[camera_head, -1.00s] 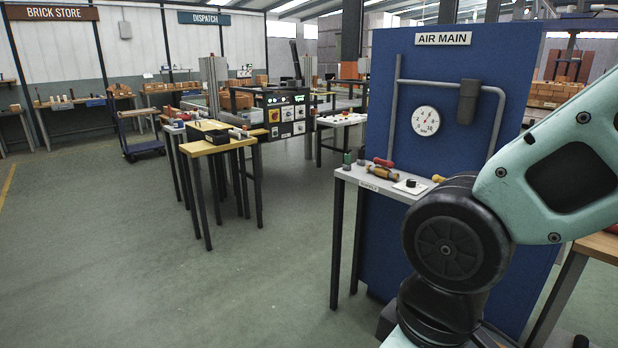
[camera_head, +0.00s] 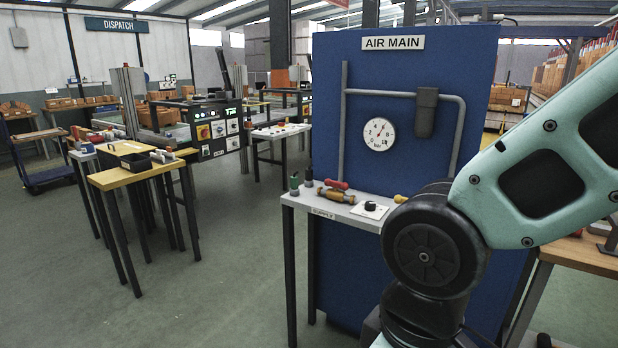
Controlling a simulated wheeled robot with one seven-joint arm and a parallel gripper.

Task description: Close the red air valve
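A blue panel (camera_head: 340,100) with an AIR MAIN sign (camera_head: 393,43) stands right of the middle. It carries grey pipework (camera_head: 343,125), a dark cylinder (camera_head: 426,112) and a round white gauge (camera_head: 379,134). A red-handled item (camera_head: 336,184) lies on the narrow grey shelf table (camera_head: 300,200) before the panel; I cannot tell whether it is the valve handle. No red valve shows clearly on the pipe. My arm covers the panel's lower right, so a valve there is hidden. My gripper is out of view.
The shelf table also holds a brass-coloured part (camera_head: 340,196), a white box with a black knob (camera_head: 369,208) and small bottles. A yellow-topped table (camera_head: 125,178) stands at left, with a wooden bench (camera_head: 580,254) at right. Open floor lies at front left.

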